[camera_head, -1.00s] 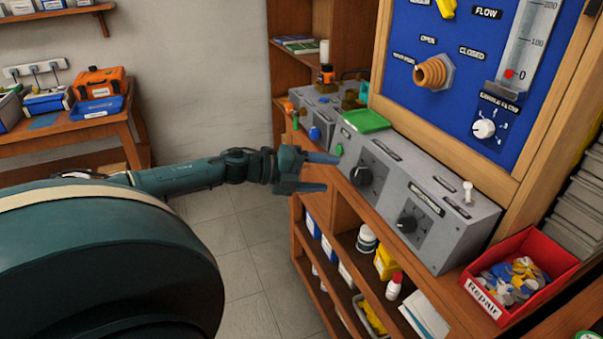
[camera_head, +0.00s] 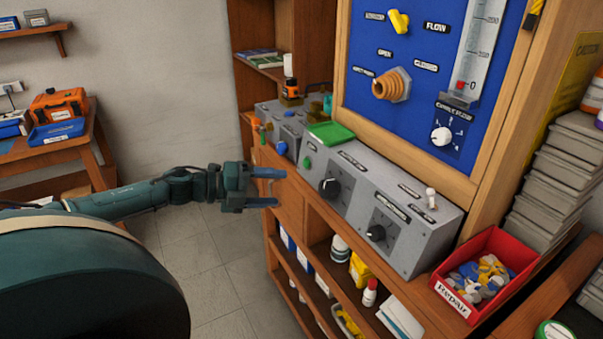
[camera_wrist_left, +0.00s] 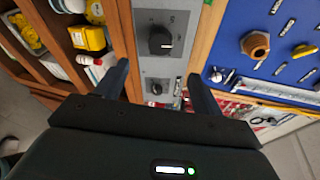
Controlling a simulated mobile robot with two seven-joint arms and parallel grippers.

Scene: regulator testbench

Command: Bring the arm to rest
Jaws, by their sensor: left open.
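My left gripper (camera_head: 268,188) is open and empty in the head view. It hangs in the air in front of the bench, left of the grey control box (camera_head: 288,168) and apart from it. In the left wrist view, its two dark fingers (camera_wrist_left: 160,88) stand wide apart with nothing between them. Beyond them the box's black knob (camera_wrist_left: 160,41) shows; this view does not show any contact. My right gripper is not in either view.
The blue panel (camera_head: 415,62) with a flow gauge stands behind the box. A red Repair bin (camera_head: 497,240) is at the right. Bottles and boxes fill the shelves (camera_head: 318,238) below. The tiled floor (camera_head: 215,250) left of the bench is clear.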

